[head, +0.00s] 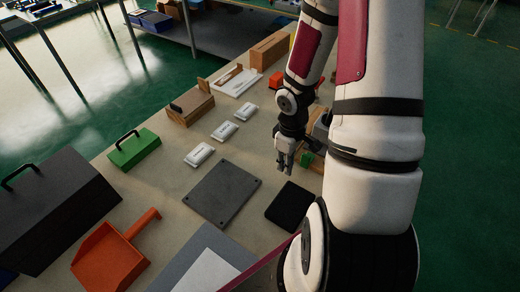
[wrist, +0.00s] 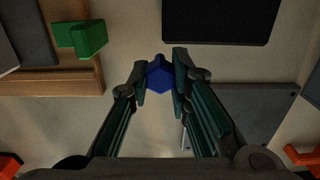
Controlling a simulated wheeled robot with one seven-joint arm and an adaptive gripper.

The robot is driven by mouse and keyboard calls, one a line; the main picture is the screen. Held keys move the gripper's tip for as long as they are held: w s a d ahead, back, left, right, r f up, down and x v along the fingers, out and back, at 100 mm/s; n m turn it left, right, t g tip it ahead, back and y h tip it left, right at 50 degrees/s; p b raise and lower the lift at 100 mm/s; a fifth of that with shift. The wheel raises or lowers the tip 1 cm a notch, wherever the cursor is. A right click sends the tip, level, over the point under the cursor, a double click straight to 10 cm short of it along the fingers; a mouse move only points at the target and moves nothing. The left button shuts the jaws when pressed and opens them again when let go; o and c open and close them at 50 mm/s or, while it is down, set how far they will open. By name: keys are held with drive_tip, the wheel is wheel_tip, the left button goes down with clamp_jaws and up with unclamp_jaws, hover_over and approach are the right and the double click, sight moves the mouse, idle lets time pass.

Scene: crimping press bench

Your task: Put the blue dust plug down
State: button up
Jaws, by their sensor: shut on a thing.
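The blue dust plug (wrist: 159,77) is a small blue piece with an angular outline, between my fingertips in the wrist view. My gripper (wrist: 158,70) is shut on it; in the head view the gripper (head: 285,168) points down over the bench, left of a green block. I cannot make out the plug in the head view. The wrist view shows pale bench top around the plug; I cannot tell whether the plug touches it.
A black pad (wrist: 216,20) and a dark grey plate (wrist: 250,108) lie near my gripper. A wooden tray (wrist: 70,82) with a green block (wrist: 88,38) is on the other side. White cases (head: 200,155), a green box (head: 134,150) and an orange dustpan (head: 108,258) stand further left.

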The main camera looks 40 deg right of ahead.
drive_tip(key=w+d, duration=0.1)
drive_tip(key=w, duration=0.4)
drive_tip(key=w+d+f, duration=0.1)
drive_tip(key=w, duration=0.4)
drive_tip(key=w+d, duration=0.1)
drive_tip(key=w, duration=0.4)
drive_tip(key=shift+w+f, duration=0.2)
drive_tip(key=shift+f, duration=0.1)
drive_tip(key=shift+f+p, duration=0.35)
drive_tip(key=shift+f, duration=1.35)
drive_tip(key=shift+f, duration=0.1)
drive_tip(key=o, duration=0.8)
